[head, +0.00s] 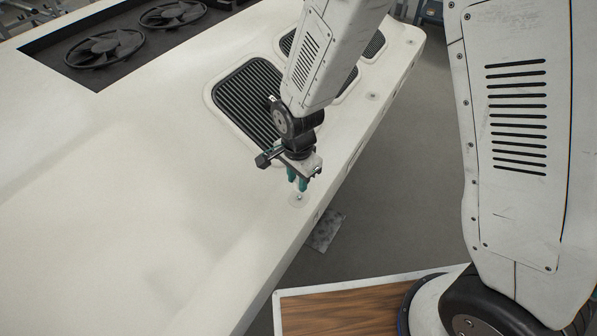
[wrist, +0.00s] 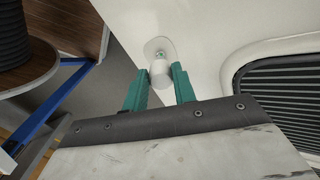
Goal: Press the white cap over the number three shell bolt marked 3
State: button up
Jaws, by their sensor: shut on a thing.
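The white cap (wrist: 162,74) is a small cylinder between the green fingertips of my gripper (wrist: 158,86) in the wrist view. My gripper is shut on it. Just beyond the cap, a round pale plate with a bolt (wrist: 159,47) shows on the white shell, partly covered by the cap. Its mark is too small to read. In the head view my gripper (head: 298,182) points down just above a shell bolt (head: 298,199) near the shell's right edge. The cap cannot be made out there. I cannot tell whether the cap touches the bolt.
The white shell (head: 110,210) is broad and clear at the left. A slatted grille (head: 240,96) lies behind my gripper, and another bolt (head: 372,97) sits farther along the edge. Two black fans (head: 104,48) are recessed at the back left. The grey floor (head: 400,190) lies beyond the edge.

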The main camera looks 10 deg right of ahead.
aim_at(298, 198)
jog(key=shift+f, duration=1.65)
jog(key=shift+f, duration=0.95)
jog(key=o, duration=1)
notch_tip(298, 198, up, 8)
jog(key=shift+f, duration=0.1)
dwell(0.4)
